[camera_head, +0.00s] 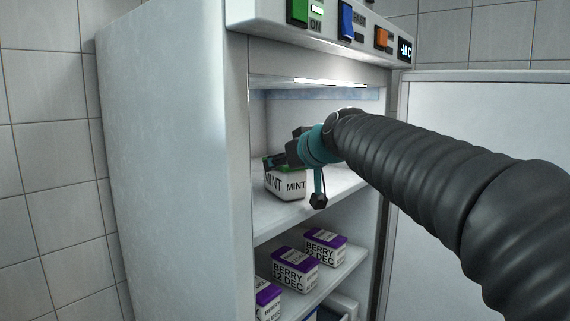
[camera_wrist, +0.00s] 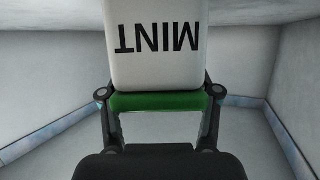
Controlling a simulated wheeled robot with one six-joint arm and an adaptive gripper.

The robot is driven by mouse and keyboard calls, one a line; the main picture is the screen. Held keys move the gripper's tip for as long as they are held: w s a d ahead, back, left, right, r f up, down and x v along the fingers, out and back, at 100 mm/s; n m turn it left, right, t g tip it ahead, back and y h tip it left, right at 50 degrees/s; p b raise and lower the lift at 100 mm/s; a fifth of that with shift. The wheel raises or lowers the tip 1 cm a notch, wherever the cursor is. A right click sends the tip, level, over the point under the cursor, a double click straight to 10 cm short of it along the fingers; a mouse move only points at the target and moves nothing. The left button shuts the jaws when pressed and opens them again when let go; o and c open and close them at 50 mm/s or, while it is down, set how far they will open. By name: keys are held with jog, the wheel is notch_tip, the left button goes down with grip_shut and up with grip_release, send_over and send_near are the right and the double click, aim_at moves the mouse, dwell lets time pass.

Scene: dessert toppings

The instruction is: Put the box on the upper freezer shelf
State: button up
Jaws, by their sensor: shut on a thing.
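The box is a white tub marked MINT (camera_head: 285,187) with a green lid. In the head view it is at the upper shelf (camera_head: 330,190) inside the open freezer, near the left side. My gripper (camera_head: 278,164) reaches in from the right and is shut on the box near its lid. In the wrist view the MINT box (camera_wrist: 155,45) shows upside down between the fingers of my gripper (camera_wrist: 160,97), with its green lid nearest the wrist. I cannot tell whether the bottom of the box touches the shelf.
Several purple-lidded boxes marked BERRY 22 DEC (camera_head: 295,270) stand on the shelf below. The freezer door (camera_head: 480,110) stands open at the right. A control panel (camera_head: 330,25) with green, blue and orange switches is above the opening. The upper shelf's right part looks clear.

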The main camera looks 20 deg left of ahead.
jog(key=shift+f, duration=0.1)
jog(key=o, duration=1.4)
jog(key=shift+s+d+r, duration=0.1)
jog(key=shift+d+r, duration=0.05)
jog(key=shift+r, duration=0.1)
jog(key=b+v, duration=0.1)
jog(key=v, duration=1)
jog(key=shift+s+d, duration=0.25)
